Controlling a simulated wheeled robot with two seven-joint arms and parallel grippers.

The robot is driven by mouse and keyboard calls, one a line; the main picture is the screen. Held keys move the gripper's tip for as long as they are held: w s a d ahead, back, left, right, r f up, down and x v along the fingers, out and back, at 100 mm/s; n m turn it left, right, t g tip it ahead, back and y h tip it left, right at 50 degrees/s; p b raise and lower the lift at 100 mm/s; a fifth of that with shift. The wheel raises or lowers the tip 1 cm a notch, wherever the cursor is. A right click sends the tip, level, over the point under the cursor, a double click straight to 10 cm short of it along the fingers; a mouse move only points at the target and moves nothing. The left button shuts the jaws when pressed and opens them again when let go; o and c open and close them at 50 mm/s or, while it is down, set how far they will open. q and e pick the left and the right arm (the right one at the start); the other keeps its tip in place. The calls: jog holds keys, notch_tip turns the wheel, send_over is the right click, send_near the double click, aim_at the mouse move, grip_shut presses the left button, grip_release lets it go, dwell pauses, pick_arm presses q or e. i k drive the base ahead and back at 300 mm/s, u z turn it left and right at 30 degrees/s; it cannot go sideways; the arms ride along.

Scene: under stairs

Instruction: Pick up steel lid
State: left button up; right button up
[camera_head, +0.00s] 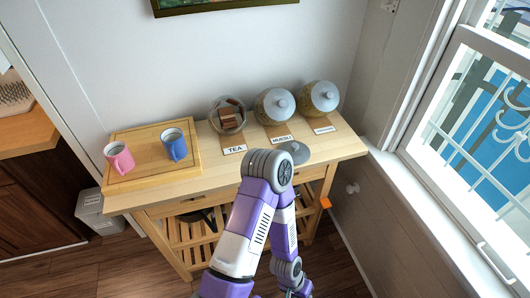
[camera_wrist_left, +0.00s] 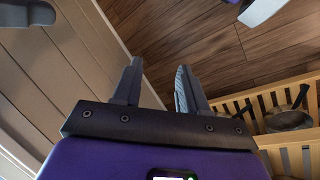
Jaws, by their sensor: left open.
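The steel lid (camera_head: 296,152) is a round grey disc with a knob, lying on the wooden table near its front edge, in front of the muesli jar. My arm's joint partly covers it in the head view. The tea jar (camera_head: 227,116) is glass, stands without a lid and holds brown pieces. My left gripper (camera_wrist_left: 158,66) is open and empty in the left wrist view, its two fingers apart with floor and wall behind them. It is low, beside the table's slatted lower shelf, away from the lid. My right gripper is not in view.
The muesli jar (camera_head: 274,106) and another lidded jar (camera_head: 319,98) stand at the table's back right. A wooden board (camera_head: 126,178) with a pink mug (camera_head: 118,157) and a blue mug (camera_head: 175,145) is at left. A pan (camera_wrist_left: 288,119) sits on the lower shelf. A window is at right.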

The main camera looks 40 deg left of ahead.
aim_at(300, 152)
jog(key=u, duration=0.8)
jog(key=i, duration=0.5)
